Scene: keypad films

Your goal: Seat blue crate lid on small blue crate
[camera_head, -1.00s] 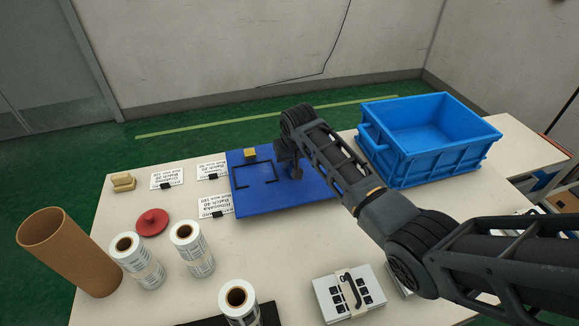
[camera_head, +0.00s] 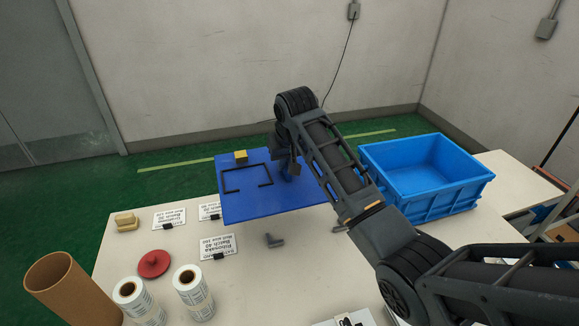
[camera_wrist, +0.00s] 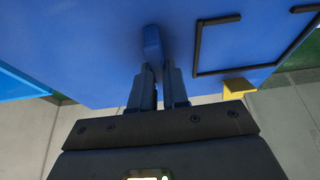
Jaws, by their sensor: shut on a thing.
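The blue crate lid (camera_head: 258,203) is a flat blue panel with a black angular outline and a yellow block (camera_head: 241,156) at its far edge. It hangs above the table, left of the blue crate. My gripper (camera_head: 288,170) is shut on the lid's blue handle; the arm partly hides the grip in the head view. In the wrist view the fingers (camera_wrist: 157,82) close on the handle (camera_wrist: 152,42). The open blue crate (camera_head: 428,197) stands upright on the table at the right, apart from the lid, and looks empty.
On the white table (camera_head: 240,285) lie label cards (camera_head: 218,247), a red disc (camera_head: 153,263), a tan block (camera_head: 127,221) and a small grey piece (camera_head: 274,240). Label rolls (camera_head: 193,292) and a brown tube (camera_head: 70,290) stand at the front left.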

